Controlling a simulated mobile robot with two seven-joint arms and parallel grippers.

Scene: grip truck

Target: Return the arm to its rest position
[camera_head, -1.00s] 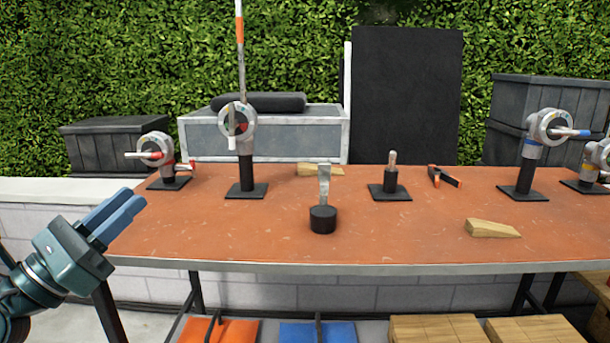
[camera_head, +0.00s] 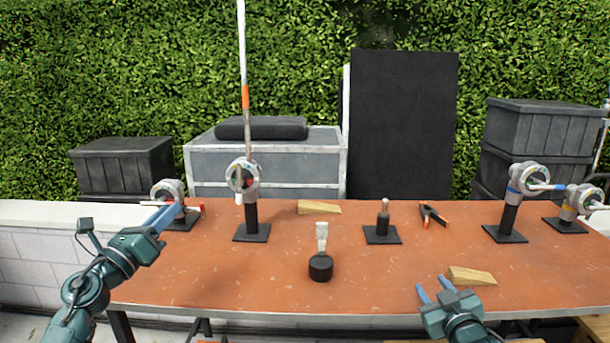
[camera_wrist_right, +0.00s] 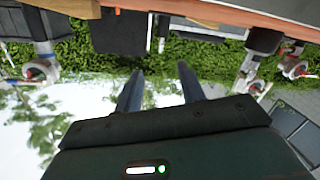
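My left gripper (camera_head: 162,217) is at the left edge of the orange-topped table. Its blue fingers overlap in the head view, so their gap is hidden. The fingers appear in front of the leftmost clamp head on its stand (camera_head: 180,222); I cannot tell if they touch. My right gripper (camera_head: 434,288) is near the table's front edge, left of a wooden wedge (camera_head: 470,276). Its two fingers are apart with nothing between them. The right wrist view shows the same open fingers (camera_wrist_right: 160,85), with the scene upside down.
The table (camera_head: 220,282) holds a tall pole in a clamp stand (camera_head: 251,215), a black-based brush-like tool (camera_head: 320,267), a small post on a plate (camera_head: 382,228), orange-tipped clamps (camera_head: 433,216), a far wedge (camera_head: 318,208) and right-hand clamp stands (camera_head: 508,218). Bare tabletop lies around the middle.

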